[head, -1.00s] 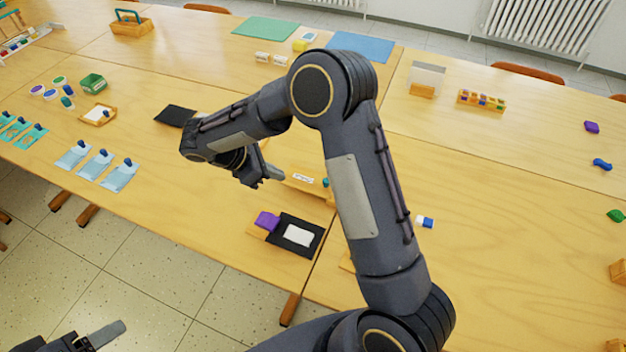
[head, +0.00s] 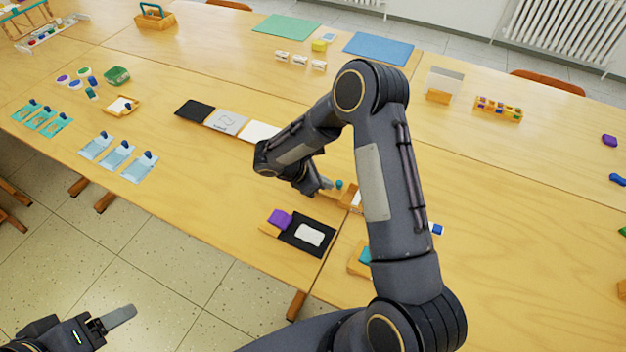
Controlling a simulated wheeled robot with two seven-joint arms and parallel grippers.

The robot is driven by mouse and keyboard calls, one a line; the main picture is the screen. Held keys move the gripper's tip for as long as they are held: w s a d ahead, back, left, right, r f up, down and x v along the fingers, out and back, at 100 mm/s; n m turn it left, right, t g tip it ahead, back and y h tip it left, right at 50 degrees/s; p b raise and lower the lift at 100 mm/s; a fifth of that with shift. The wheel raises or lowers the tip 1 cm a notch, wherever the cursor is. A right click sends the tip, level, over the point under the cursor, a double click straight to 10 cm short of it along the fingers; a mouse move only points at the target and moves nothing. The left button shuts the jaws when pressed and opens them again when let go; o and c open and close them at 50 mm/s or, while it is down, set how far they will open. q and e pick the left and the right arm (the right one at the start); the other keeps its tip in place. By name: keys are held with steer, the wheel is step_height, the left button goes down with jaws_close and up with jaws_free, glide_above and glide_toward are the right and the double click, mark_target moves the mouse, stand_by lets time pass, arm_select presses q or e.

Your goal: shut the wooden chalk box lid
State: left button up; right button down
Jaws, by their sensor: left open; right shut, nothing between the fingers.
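A wooden box (head: 346,201), which looks like the chalk box, sits near the middle of the table, mostly hidden behind my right arm. A small teal thing (head: 339,184) shows beside it. How its lid stands cannot be made out. My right gripper (head: 325,184) is at the box's left end, shut and empty; whether it touches the box cannot be told. My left gripper (head: 118,318) is open and empty, low at the bottom left, over the floor in front of the table.
A black mat with a white pad (head: 309,235) and a purple block (head: 280,218) lie near the table's front edge. A wooden piece with a teal top (head: 360,258) is partly behind my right arm. Black, grey and white sheets (head: 227,121) lie behind.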

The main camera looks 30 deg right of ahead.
steer(key=shift+d, duration=0.2)
steer(key=shift+s+d, duration=0.25)
steer(key=shift+s, duration=0.05)
steer(key=s+d+b, duration=0.1)
steer(key=s+d, duration=0.2)
steer(key=s+d+b, duration=0.1)
steer(key=s+d, duration=0.1)
steer(key=s, duration=0.2)
steer(key=s+d+b, duration=0.1)
steer(key=s+d, duration=0.2)
steer(key=s, duration=0.1)
steer(key=shift+s+d, duration=0.2)
steer(key=shift+d, duration=0.15)
